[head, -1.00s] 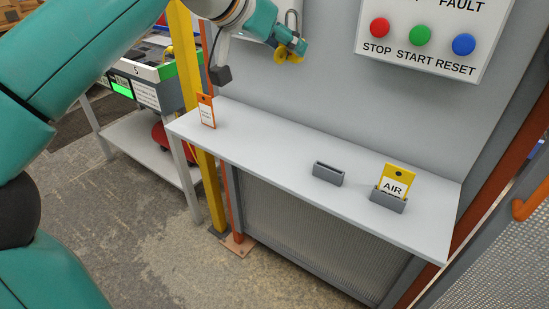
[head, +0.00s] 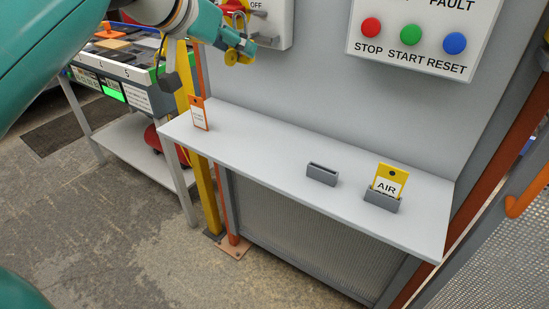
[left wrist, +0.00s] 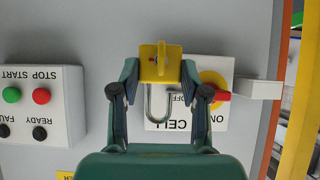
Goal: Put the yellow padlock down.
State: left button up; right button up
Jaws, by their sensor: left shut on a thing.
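My left gripper (head: 238,48) is shut on the yellow padlock (head: 232,57), up in the air in front of the grey panel and above the left part of the shelf (head: 265,140). In the left wrist view the yellow padlock (left wrist: 151,68) sits between both fingertips (left wrist: 160,66). Its grey shackle (left wrist: 158,110) points back toward the palm. The padlock is clear of the shelf. My right gripper is not in view.
An orange tag (head: 199,113) stands at the shelf's left end. An empty grey holder (head: 321,175) and a holder with a yellow AIR tag (head: 389,180) stand to the right. The shelf between is bare. A switch box (left wrist: 180,112) is on the panel behind the padlock.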

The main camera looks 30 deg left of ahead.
pick_arm(q)
jog(key=b, duration=0.6)
send_over(242, 154)
notch_tip(242, 154, down, 15)
jog(key=shift+r, duration=0.15)
jog(key=shift+f+b, duration=0.95)
jog(key=shift+f, duration=1.7)
jog(key=shift+r, duration=0.1)
jog(key=shift+f, duration=0.25)
jog(key=o, duration=1.1)
jog(key=shift+r, duration=0.1)
jog(key=shift+o, duration=0.2)
jog(key=shift+r, duration=0.1)
